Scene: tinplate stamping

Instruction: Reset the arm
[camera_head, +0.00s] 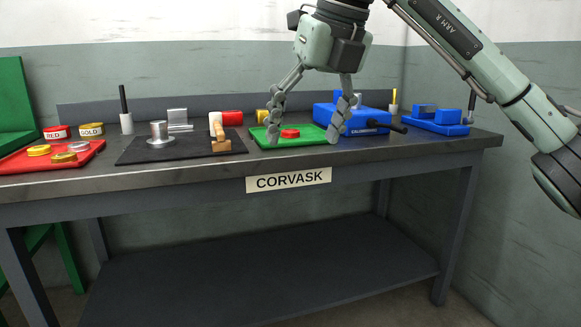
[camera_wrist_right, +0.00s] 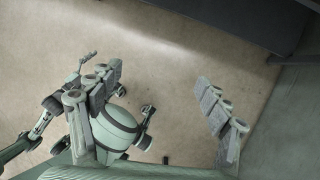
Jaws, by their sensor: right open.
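My right gripper (camera_head: 303,135) hangs down from the top of the head view, open and empty, with its fingers spread apart. In that view it overlaps the green tray (camera_head: 311,140) and a red disc (camera_head: 290,133). In the right wrist view the open gripper (camera_wrist_right: 160,76) has only bare floor between its fingers, so it is in front of the workbench and not over the tray. Its arm comes in from the upper right. My left gripper does not show in the head view.
The workbench (camera_head: 203,169) holds a red tray (camera_head: 20,163) with discs, a black mat (camera_head: 130,155) with a metal die, a mallet (camera_head: 221,140), a blue machine (camera_head: 357,118) with a black lever, and a blue block stand (camera_head: 437,127). Open floor (camera_wrist_right: 200,50) lies below the gripper.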

